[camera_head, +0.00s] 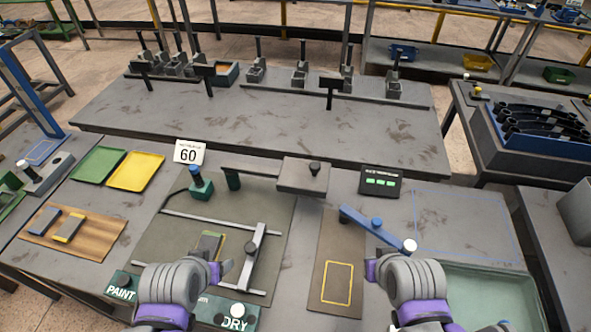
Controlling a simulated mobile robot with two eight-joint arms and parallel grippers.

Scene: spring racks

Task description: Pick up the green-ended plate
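A small dark grey plate (207,243) with a greenish end and a yellow edge lies on the flat fixture in the left middle of the bench. My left gripper (219,269) points at it from the near side, just short of it, with no clear contact. Its finger gap is too small to judge. My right gripper (378,268) is beside the lower end of a blue bar (368,228) with a white knob. Whether its fingers are open or touch the bar is unclear.
A wooden board (98,237) at left holds a blue-ended plate (44,221) and a yellow-ended plate (69,228). Green (102,165) and yellow (136,171) trays lie behind. A clamp bar (254,255) stands right of the plate. A brown mat (338,262) with a yellow outline is bare.

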